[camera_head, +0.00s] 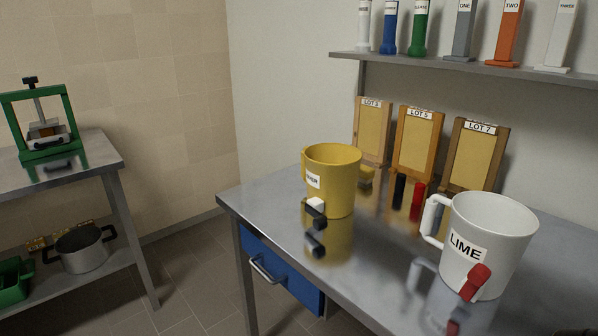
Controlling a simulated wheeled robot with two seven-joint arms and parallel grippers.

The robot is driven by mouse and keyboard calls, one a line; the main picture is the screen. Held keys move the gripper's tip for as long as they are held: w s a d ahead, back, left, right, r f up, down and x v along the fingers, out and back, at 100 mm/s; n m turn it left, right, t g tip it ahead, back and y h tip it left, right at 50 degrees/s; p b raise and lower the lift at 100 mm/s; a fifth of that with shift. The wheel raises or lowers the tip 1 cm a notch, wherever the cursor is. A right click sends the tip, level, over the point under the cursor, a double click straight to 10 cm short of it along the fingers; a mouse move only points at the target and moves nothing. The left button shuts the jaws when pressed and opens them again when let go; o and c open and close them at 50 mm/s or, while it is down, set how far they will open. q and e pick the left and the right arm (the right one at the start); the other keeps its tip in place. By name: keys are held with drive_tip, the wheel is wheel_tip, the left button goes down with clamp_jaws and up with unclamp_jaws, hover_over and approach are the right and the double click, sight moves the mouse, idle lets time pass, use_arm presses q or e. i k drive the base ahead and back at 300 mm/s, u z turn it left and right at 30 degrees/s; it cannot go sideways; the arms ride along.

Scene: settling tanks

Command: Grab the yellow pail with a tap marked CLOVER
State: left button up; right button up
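A yellow pail (340,178) stands upright on the metal table (385,262), near its left end. It has a white label (313,181) whose text is partly turned away and only its last letters show, so I cannot read the whole word. A black tap (314,212) with a white piece on top sticks out low at its front left. A white pail (497,235) marked LIME, with a handle on its left and a red tap (476,281), stands at the right. Neither of my grippers shows in the head view.
Boards marked LOT (417,143) lean at the back wall, with black, red and yellow small pieces before them. A shelf (470,66) with labelled coloured stands hangs above. A blue drawer (279,272) is under the table. A side bench (75,165) holds a green press (42,125).

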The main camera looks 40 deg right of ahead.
sight(330, 171)
drive_tip(key=i, duration=3.4)
drive_tip(key=z, duration=2.55)
